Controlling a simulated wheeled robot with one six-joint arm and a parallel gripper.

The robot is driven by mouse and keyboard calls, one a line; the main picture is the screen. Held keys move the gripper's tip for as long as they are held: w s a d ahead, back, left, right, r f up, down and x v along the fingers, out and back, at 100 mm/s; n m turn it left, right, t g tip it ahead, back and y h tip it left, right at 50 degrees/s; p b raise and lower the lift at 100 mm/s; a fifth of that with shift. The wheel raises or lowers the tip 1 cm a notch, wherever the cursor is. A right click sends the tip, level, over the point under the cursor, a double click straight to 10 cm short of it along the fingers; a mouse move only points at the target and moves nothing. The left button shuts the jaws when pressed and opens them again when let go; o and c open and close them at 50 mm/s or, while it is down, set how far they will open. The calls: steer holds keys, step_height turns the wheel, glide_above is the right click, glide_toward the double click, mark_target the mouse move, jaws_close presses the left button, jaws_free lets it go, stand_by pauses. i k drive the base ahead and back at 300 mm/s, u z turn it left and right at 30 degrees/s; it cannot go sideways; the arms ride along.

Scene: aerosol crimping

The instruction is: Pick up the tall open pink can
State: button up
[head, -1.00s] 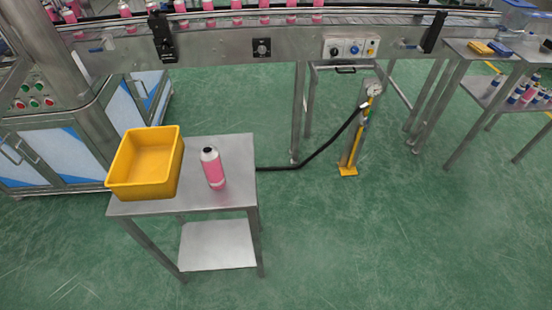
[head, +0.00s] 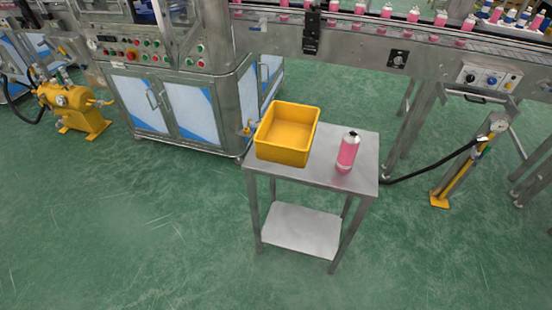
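A tall pink can (head: 347,153) with a silver shoulder and a dark open-looking top stands upright on a small steel table (head: 366,163). It is right of a yellow bin (head: 284,154) on the same table, with a small gap between them. My gripper is not in view, so I cannot see whether it is open or shut.
A conveyor (head: 365,22) carrying several pink cans runs across the back. A machine cabinet (head: 190,105) stands back left. A yellow pump (head: 75,105) is at the far left, and a yellow gauge stand (head: 458,178) with a black hose is at right. Green floor in front is clear.

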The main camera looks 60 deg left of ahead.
mark_target(351, 140)
steer(key=u, duration=1.65)
steer(key=i, duration=1)
